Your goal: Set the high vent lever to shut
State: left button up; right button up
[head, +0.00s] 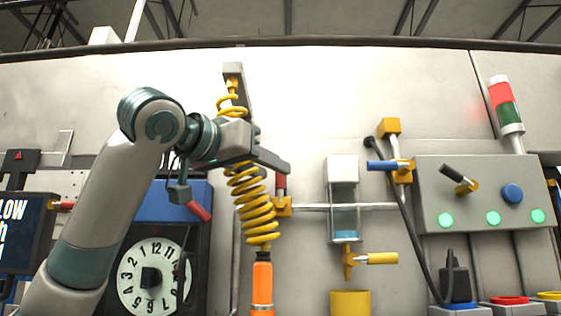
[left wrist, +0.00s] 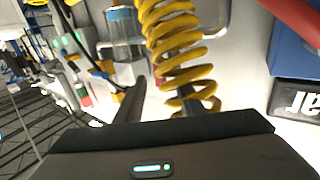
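No label tells which lever is the high vent lever. A red lever (head: 280,184) points up from a yellow mount on the wall pipe. A blue lever (head: 381,166) points left from a higher yellow fitting. A yellow lever (head: 382,258) points right below the sight glass. My left gripper (head: 278,162) is beside the red lever's top, in front of the yellow coil. In the left wrist view its fingers (left wrist: 158,104) are apart, with a bit of red (left wrist: 159,82) beyond the gap. It holds nothing visible. My right gripper is out of view.
A yellow coiled hose (head: 256,207) hangs just below my left gripper. A sight glass (head: 343,205) stands to its right. A grey control box (head: 485,200) has a black lever, a blue button and green lights. A dial panel (head: 154,277) is at lower left.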

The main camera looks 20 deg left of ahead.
aim_at(277, 190)
pick_arm(q)
jog(key=p+x, duration=0.1)
jog(key=x, duration=0.2)
jog(key=shift+w+r+p, duration=0.1)
jog(key=shift+w+p, duration=0.2)
jog(key=shift+p, duration=0.05)
jog(key=shift+w+d, duration=0.25)
jog(key=shift+w, duration=0.25)
jog(key=shift+c, duration=0.4)
grip_shut()
